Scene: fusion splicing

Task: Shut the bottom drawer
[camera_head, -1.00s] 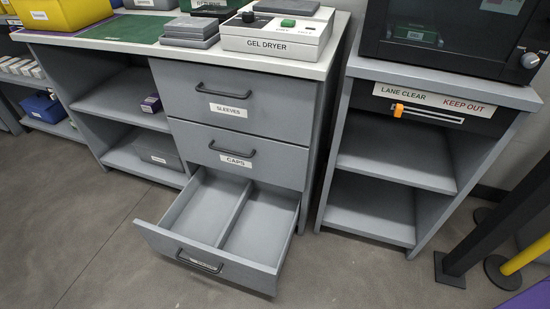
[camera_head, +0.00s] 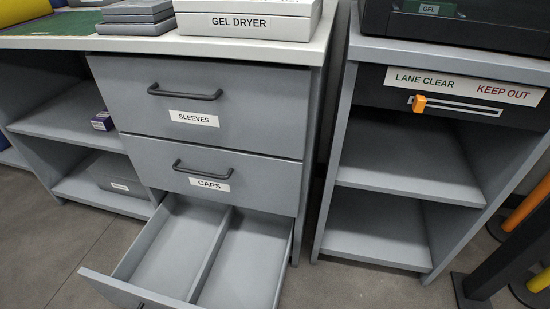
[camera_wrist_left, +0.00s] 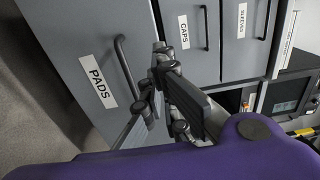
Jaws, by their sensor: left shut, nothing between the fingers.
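The bottom drawer (camera_head: 205,262) is pulled out below the CAPS drawer (camera_head: 215,172). It is empty, with a lengthwise divider. The frame cuts off its front at the bottom edge, where only part of its handle (camera_head: 145,304) shows. In the left wrist view the bottom drawer's grey front (camera_wrist_left: 75,50) carries a PADS label and a dark bar handle (camera_wrist_left: 124,70). My left gripper (camera_wrist_left: 160,75) is shut and empty, close to the right of that handle in the picture; I cannot tell whether it touches the drawer. My right gripper is in neither view.
The SLEEVES drawer (camera_head: 205,105) and the CAPS drawer above are shut. A grey open shelf unit (camera_head: 395,170) stands to the right. Dark and yellow posts (camera_head: 520,240) stand at the far right. Bare floor (camera_head: 50,260) lies left of the drawer.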

